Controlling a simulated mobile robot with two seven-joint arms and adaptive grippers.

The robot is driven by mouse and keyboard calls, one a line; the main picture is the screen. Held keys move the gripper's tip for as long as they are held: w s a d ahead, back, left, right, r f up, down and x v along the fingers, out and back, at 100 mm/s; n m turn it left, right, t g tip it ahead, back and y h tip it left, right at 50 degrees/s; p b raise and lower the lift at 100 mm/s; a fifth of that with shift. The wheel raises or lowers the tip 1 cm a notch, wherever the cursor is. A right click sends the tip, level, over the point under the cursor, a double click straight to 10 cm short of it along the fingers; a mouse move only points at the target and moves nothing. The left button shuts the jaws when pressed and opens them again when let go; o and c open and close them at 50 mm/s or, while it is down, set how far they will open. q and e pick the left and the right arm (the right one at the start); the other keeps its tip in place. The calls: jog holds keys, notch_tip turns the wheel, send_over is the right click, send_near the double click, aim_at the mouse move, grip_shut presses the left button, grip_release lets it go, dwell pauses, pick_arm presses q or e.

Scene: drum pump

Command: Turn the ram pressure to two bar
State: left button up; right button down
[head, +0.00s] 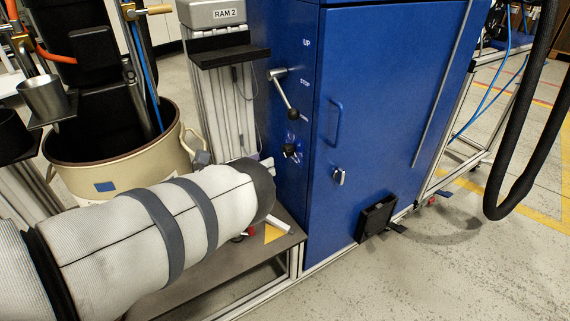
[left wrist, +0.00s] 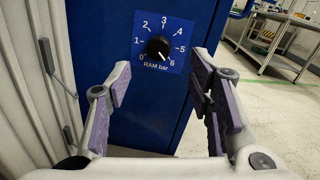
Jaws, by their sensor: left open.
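The RAM bar dial is a black round knob (left wrist: 158,48) on a blue plate marked 0 to 6, straight ahead in the left wrist view. A white mark on the knob seems to point to the lower right, near 6. In the head view the small black knob (head: 290,150) sits low on the blue cabinet's narrow left face. My left gripper (left wrist: 162,76) is open, its purple-padded fingers apart on either side below the dial, with nothing between them. In the head view my white-sleeved left arm mostly hides it. My right gripper is not in view.
A lever with a black ball (head: 293,114) sticks out above the knob, beside UP and STOP labels. The blue cabinet (head: 385,110) stands right. A beige drum (head: 125,160) and the RAM 2 box (head: 212,14) are left. A black hose (head: 545,110) hangs right.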

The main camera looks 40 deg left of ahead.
aim_at(284, 152)
pick_arm(q)
jog(key=x, duration=0.5)
jog(key=shift+w+d, duration=0.15)
jog(key=shift+w, duration=0.2)
jog(key=shift+w+d, duration=0.15)
jog(key=shift+w, duration=0.5)
jog(key=shift+c, duration=0.6)
grip_shut()
